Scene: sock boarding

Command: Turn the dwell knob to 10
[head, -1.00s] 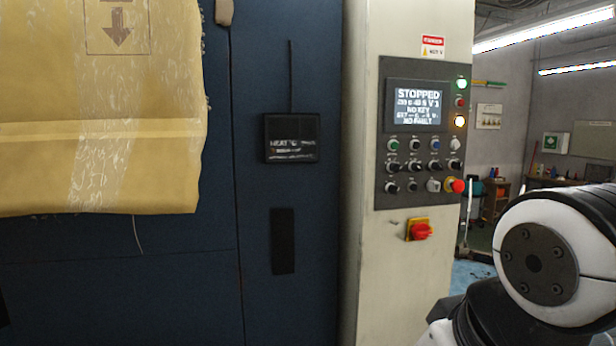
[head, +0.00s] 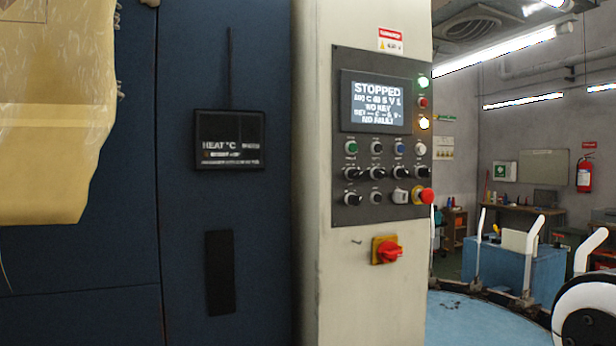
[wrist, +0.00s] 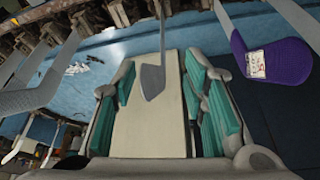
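The control panel (head: 365,220) is a dark plate on a cream cabinet in the head view. It carries several black rotary knobs (head: 377,173) in rows under a lit screen (head: 375,103) reading STOPPED. Their labels are too small to read, so I cannot tell which is the dwell knob or where it points. My gripper (wrist: 160,62) shows only in the wrist view. Its teal-padded fingers are apart, with a pale flat panel visible between them that I cannot identify. The gripper is out of the head view, away from the knobs.
A red emergency button (head: 426,196) sits at the panel's lower right, and a red switch (head: 388,252) below the panel. A heat display (head: 229,140) is on the blue cabinet. White forms (head: 533,252) stand at right. A purple sock (wrist: 270,58) covers a form in the wrist view.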

